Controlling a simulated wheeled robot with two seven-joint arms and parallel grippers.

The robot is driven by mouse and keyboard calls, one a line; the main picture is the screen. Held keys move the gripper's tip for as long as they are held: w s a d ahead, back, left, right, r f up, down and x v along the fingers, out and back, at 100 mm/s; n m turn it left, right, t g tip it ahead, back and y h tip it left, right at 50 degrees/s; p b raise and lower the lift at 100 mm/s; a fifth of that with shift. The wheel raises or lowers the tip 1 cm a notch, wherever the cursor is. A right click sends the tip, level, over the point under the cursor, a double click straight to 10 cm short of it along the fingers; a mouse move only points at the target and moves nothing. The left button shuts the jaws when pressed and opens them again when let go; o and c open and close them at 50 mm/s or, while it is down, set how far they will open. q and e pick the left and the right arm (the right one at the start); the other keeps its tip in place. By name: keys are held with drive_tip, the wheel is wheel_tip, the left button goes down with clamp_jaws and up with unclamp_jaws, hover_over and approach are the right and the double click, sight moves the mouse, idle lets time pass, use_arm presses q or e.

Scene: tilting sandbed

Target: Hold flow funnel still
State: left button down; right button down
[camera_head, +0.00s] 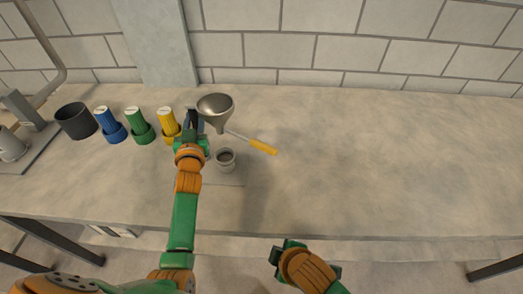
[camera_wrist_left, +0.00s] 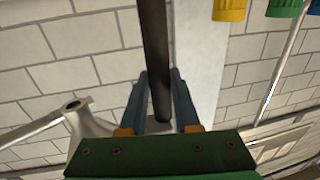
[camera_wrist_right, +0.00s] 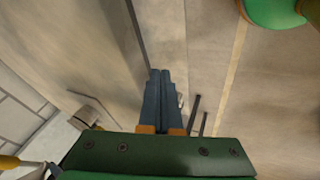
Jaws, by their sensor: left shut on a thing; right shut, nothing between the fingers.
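The metal flow funnel (camera_head: 215,106) is held above the worktop, with its wide mouth up and its spout down. In the left wrist view its grey body and spout (camera_wrist_left: 85,115) show at left. My left gripper (camera_head: 193,112) is just left of the funnel in the head view. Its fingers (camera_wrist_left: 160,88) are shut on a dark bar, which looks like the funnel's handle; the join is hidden. A small metal cup (camera_head: 225,161) stands on the worktop in front of the spout. My right gripper (camera_head: 283,250) is shut and empty in front of the table edge (camera_wrist_right: 160,78).
A yellow-handled tool (camera_head: 262,146) lies right of the funnel. Blue (camera_head: 110,125), green (camera_head: 139,126) and yellow (camera_head: 168,124) containers and a black pot (camera_head: 76,120) stand at left. The worktop's right side (camera_head: 400,160) is clear. A block wall (camera_head: 350,45) rises behind.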

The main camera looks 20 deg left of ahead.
drive_tip(key=w+a+r+t+y, duration=0.1)
drive_tip(key=r+t, duration=0.1)
drive_tip(key=r, duration=0.6)
drive_tip(key=w+a+r+n+t+y, duration=0.1)
drive_tip(key=r+t, duration=0.1)
drive_tip(key=r, duration=0.6)
drive_tip(key=w+a+r+t+y, duration=0.1)
drive_tip(key=r+t, duration=0.1)
drive_tip(key=r, duration=0.6)
drive_tip(key=shift+w+a+r+n+t+y, duration=0.3)
drive_tip(key=shift+w+a+n+y, duration=0.05)
drive_tip(key=shift+w+n+y, duration=0.05)
approach(259, 145)
drive_tip(key=x, duration=0.3)
drive_tip(key=a+x, duration=0.1)
drive_tip(key=x, duration=0.1)
drive_tip(key=shift+s, duration=0.25)
drive_tip(key=shift+w+d+f, duration=0.15)
drive_tip(key=shift+w+f, duration=0.1)
drive_tip(key=shift+w, duration=0.2)
drive_tip(key=shift+w, duration=0.15)
